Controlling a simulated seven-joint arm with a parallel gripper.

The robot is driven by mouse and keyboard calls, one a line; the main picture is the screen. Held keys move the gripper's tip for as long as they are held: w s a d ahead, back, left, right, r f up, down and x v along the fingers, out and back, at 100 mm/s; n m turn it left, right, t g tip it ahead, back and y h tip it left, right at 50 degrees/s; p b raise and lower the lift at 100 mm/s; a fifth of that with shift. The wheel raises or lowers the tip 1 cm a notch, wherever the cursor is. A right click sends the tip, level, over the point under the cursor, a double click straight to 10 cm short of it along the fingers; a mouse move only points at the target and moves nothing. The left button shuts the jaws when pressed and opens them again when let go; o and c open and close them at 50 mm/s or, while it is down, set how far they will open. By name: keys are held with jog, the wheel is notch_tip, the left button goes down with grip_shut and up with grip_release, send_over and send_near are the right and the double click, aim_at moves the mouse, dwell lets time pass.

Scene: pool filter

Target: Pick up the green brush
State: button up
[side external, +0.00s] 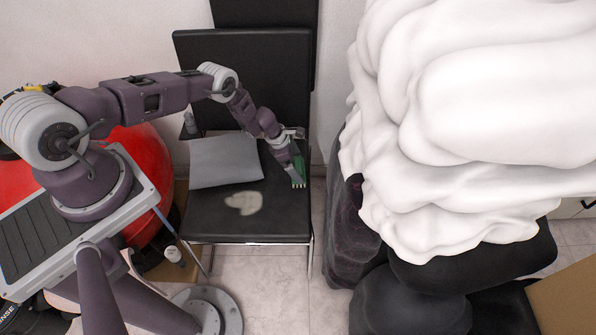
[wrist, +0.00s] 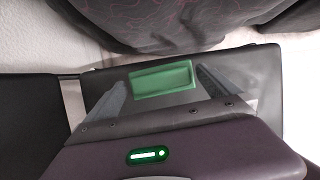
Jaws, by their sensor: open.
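The green brush (side external: 299,165) is at the right edge of the black chair seat in the side view, partly hidden by my gripper (side external: 293,168). In the wrist view the green brush (wrist: 162,78) shows as a green block with a raised rim, lying between the two grey fingers of my gripper (wrist: 161,80). The fingers stand apart on either side of it, with a visible gap at each side. My gripper is open and holds nothing. Whether the fingers reach down around the brush cannot be told.
A grey cushion or folded cloth (side external: 224,161) lies on the black chair seat (side external: 205,222), left of my gripper. A pale patch (side external: 244,203) is on the seat's front part. A large white draped bulk (side external: 470,120) stands close on the right. A red round object (side external: 125,165) is at left.

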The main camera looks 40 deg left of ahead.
jog(key=c, duration=1.3)
jog(key=shift+r, duration=0.1)
jog(key=shift+c, duration=0.2)
